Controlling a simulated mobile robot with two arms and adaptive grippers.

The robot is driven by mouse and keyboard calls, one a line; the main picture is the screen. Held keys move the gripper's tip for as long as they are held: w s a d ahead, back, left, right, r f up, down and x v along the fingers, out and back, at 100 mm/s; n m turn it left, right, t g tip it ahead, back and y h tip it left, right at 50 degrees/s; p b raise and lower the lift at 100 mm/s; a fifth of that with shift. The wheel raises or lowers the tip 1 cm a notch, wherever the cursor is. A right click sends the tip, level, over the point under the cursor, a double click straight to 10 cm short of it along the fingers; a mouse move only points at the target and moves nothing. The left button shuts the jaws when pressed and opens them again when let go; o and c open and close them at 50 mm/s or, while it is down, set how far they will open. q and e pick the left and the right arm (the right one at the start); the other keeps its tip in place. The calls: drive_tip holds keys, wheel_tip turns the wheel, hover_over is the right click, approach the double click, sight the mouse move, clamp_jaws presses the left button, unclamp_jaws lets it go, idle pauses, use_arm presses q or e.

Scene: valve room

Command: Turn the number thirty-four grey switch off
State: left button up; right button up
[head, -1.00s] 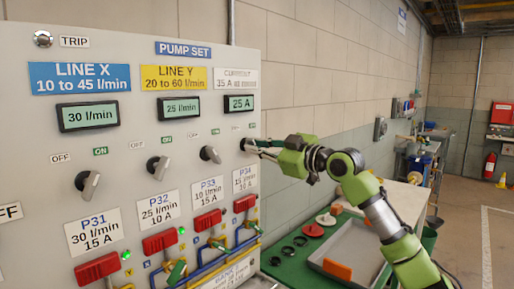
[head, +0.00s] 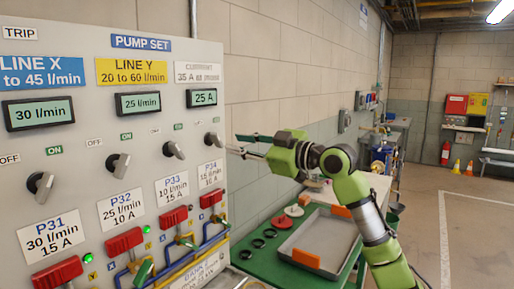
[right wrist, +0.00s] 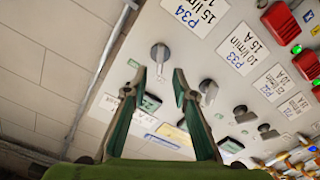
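The number thirty-four grey switch (head: 213,139) is the rightmost knob on the panel, above the P34 label (head: 211,173). In the right wrist view the grey P34 knob (right wrist: 160,52) shows beside its label, its handle pointing down the picture. My right gripper (head: 235,143) stands just right of this knob, its fingers pointing at the panel. In the right wrist view the right gripper (right wrist: 159,80) is open, its green fingertips spread with nothing between them, and the knob appears beyond the gap. The fingers look apart from the knob. My left gripper is not in view.
Similar knobs for P33 (head: 173,150), P32 (head: 118,165) and P31 (head: 40,186) lie left along the panel (head: 80,140). Red levers and blue pipes sit below. A green table with a grey tray (head: 318,240) stands right of the panel. Floor farther right is clear.

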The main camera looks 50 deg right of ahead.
drive_tip(key=shift+s+d, duration=0.15)
drive_tip(key=shift+s, duration=1.15)
drive_tip(key=shift+s+d, duration=0.1)
drive_tip(key=shift+s, duration=1.2)
